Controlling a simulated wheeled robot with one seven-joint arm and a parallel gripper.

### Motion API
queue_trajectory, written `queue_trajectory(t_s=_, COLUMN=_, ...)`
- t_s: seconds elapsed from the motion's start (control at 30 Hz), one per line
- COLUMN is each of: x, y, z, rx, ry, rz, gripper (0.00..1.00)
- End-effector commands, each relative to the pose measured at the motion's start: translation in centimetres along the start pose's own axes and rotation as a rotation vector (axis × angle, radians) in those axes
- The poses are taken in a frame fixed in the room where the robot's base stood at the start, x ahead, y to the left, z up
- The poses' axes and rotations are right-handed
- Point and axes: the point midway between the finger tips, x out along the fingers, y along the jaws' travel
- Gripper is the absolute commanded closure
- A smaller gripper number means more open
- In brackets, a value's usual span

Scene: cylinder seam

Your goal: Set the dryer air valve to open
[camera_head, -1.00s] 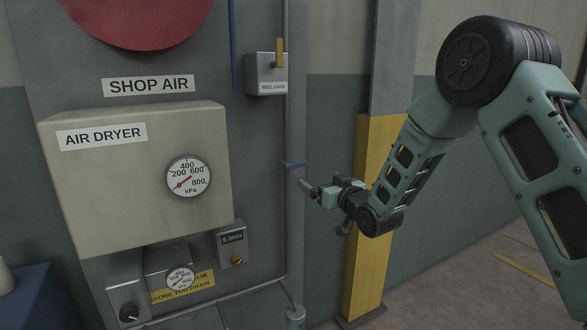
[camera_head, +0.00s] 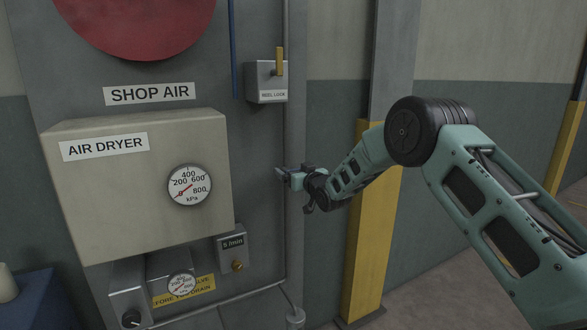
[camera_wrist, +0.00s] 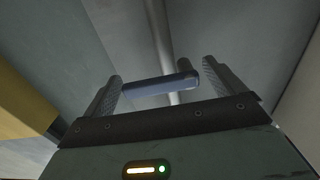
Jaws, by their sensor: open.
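A blue lever handle (camera_wrist: 160,84), which I take to be the air valve's, lies crosswise to a grey vertical pipe (camera_wrist: 158,35) in the wrist view. My gripper (camera_wrist: 161,76) is open, with one finger on each side of the handle. The left finger is close to the handle's left end; I cannot tell whether it touches. A gap shows on the right. In the head view my gripper (camera_head: 280,173) is at the pipe (camera_head: 286,125) and hides the handle.
The air dryer box (camera_head: 140,190) with its gauge (camera_head: 189,185) stands left of my gripper. A reel lock box (camera_head: 266,80) with a yellow lever is above. A yellow and grey post (camera_head: 362,250) stands close on the right. Smaller boxes and a gauge (camera_head: 181,283) sit below.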

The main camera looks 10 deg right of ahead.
Motion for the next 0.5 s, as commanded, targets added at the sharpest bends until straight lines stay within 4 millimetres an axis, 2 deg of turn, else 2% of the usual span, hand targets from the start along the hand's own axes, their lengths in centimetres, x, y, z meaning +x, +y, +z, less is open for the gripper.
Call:
queue_trajectory(t_s=0.2, x=1.28, y=-0.03, z=-0.02, rx=0.0, ry=0.0, rz=0.0, gripper=0.05)
queue_trajectory(t_s=0.5, x=1.39, y=-0.01, z=0.0, rx=0.0, ry=0.0, rz=0.0, gripper=0.05)
